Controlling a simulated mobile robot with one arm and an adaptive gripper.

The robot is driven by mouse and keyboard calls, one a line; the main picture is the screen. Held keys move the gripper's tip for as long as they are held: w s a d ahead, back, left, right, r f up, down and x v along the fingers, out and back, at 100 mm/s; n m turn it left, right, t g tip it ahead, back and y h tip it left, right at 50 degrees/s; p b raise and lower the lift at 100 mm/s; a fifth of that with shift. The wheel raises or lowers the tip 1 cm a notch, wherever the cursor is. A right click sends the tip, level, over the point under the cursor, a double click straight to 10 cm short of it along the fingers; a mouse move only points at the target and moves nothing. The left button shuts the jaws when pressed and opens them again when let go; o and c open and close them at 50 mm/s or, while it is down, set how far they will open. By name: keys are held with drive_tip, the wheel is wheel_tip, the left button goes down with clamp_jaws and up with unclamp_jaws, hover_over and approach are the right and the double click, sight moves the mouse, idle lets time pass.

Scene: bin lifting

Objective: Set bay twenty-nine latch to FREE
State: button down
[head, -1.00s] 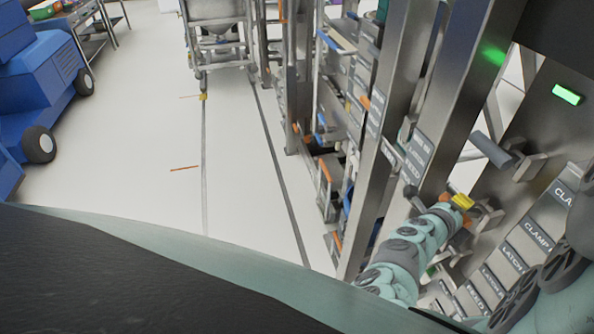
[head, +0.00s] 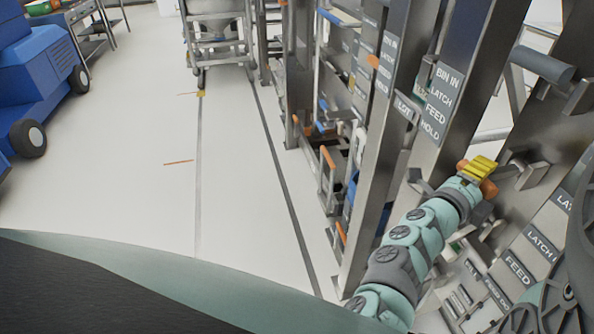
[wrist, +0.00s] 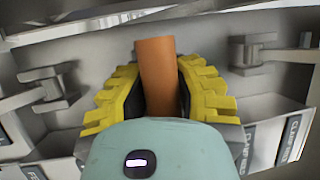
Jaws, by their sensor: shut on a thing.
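My gripper (head: 480,168) has yellow ribbed fingers and is at the rack on the right in the head view. It is shut on an orange handle (head: 489,187), taken to be the latch handle. In the wrist view the orange handle (wrist: 156,72) stands between the two yellow fingers, which press on its sides. The handle's far end and its joint with the rack are hidden. No bay number and no FREE mark can be read.
A metal post beside my arm has a plate (head: 437,103) reading BIN IN, LATCH, FEED, HOLD. A grey-ended bar (head: 541,65) juts out above my gripper. Label plates (head: 518,267) line the panel at right. A blue vehicle (head: 40,75) stands far left; the floor (head: 150,190) between is clear.

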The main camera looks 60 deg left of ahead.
drive_tip(key=f+n+t+b, duration=0.1)
drive_tip(key=b, duration=0.3)
drive_tip(key=f+n+t+y+b, duration=0.1)
drive_tip(key=b, duration=0.3)
drive_tip(key=f+t+b, duration=0.1)
drive_tip(key=t+b, duration=0.1)
drive_tip(key=b, duration=0.3)
drive_tip(key=shift+w+d+f+n+y, duration=0.1)
drive_tip(key=shift+w+f+n+y, duration=0.2)
drive_tip(key=shift+f+n, duration=0.1)
drive_tip(key=shift+r+b, duration=0.1)
drive_tip(key=shift+b, duration=0.35)
drive_tip(key=shift+w, duration=0.1)
drive_tip(key=c, duration=0.7)
unclamp_jaws()
drive_tip(key=shift+f, duration=0.2)
